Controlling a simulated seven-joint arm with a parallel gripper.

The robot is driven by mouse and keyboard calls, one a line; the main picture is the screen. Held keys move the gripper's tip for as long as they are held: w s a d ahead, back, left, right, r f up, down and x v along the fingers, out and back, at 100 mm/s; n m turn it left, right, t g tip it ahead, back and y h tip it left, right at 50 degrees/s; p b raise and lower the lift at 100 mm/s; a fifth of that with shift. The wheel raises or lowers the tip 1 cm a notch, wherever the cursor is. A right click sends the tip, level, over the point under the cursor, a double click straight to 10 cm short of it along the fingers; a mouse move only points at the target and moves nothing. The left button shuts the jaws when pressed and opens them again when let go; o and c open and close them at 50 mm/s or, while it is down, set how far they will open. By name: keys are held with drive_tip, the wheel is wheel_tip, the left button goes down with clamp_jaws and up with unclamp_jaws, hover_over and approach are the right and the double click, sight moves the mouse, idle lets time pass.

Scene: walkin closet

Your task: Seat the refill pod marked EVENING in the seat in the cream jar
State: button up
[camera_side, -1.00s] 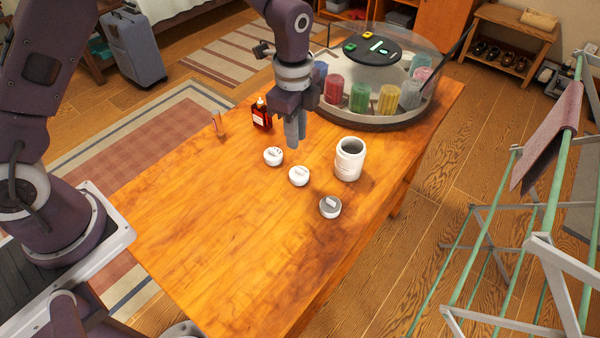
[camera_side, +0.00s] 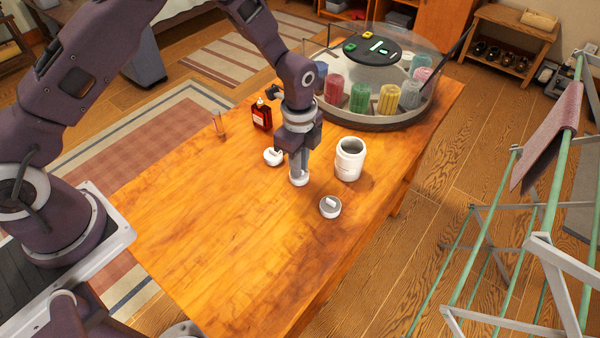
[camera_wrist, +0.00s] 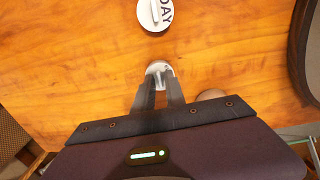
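My gripper (camera_side: 298,178) points straight down at the middle one of three white round pods. This middle pod (camera_wrist: 157,67) shows between the fingertips in the wrist view; its lettering cannot be read. Whether the fingers press on its raised grip is too small to tell. Another pod (camera_side: 273,156) sits left of the gripper, and a third pod (camera_side: 330,207) sits to the right and nearer the front. The wrist view shows one pod lettered "DAY" (camera_wrist: 153,14). No EVENING mark is readable. The cream jar (camera_side: 349,165) stands upright and open right of my gripper; its seat is hidden.
A red bottle (camera_side: 262,115) stands behind the left pod. A round domed display (camera_side: 375,122) with coloured cups fills the table's far end. The near and left parts of the wooden table (camera_side: 220,230) are clear. A drying rack (camera_side: 480,240) stands off the table, right.

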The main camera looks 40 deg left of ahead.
clamp_jaws()
drive_tip(key=shift+r, duration=0.15)
drive_tip(key=shift+r, duration=2.4)
